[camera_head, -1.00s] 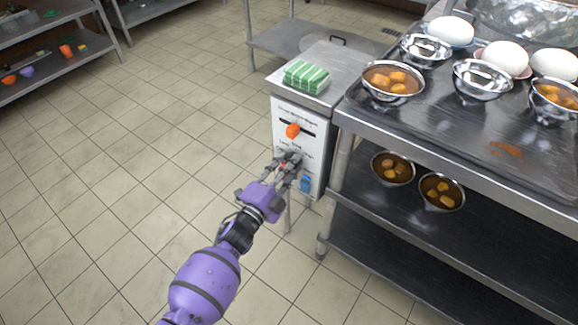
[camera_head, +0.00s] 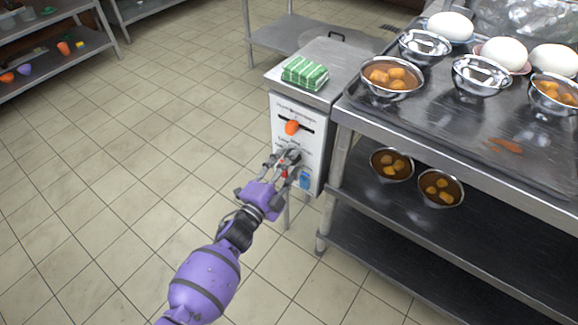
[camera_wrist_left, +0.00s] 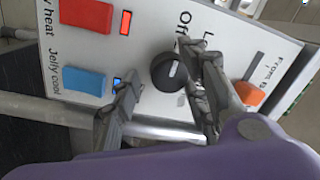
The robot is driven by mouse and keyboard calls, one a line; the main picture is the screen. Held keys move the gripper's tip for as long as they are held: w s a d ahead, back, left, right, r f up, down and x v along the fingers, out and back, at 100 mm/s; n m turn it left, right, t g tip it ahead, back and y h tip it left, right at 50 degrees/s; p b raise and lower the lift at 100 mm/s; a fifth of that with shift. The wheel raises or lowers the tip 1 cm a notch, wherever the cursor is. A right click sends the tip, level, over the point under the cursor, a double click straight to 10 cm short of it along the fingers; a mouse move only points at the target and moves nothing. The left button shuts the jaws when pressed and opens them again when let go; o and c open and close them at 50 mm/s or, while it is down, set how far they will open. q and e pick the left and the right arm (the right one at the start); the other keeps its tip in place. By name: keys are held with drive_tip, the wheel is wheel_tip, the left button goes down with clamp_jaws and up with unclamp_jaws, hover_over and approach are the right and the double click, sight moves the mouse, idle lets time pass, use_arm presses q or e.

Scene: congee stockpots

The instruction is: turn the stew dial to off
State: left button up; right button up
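The black round dial (camera_wrist_left: 168,74) with a white mark sits on the white control panel (camera_wrist_left: 140,50) in the left wrist view. The word "Off" is printed beside it; other lettering is partly hidden. My left gripper (camera_wrist_left: 162,76) is open, with one finger on each side of the dial. The right-hand finger overlaps the dial's edge; I cannot tell whether it touches. In the head view my left gripper (camera_head: 285,158) is at the front of the panel (camera_head: 286,112) and hides the dial. My right gripper is not in view.
A red switch (camera_wrist_left: 87,16), a blue switch (camera_wrist_left: 84,80) and an orange slider knob (camera_wrist_left: 249,94) are near the fingers. Green-striped cloths (camera_head: 305,73) lie on the cabinet top. A steel table (camera_head: 440,125) with bowls stands close to the right. Floor at left is clear.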

use_arm(q)
drive_tip(key=v, duration=1.2)
drive_tip(key=shift+s, duration=0.1)
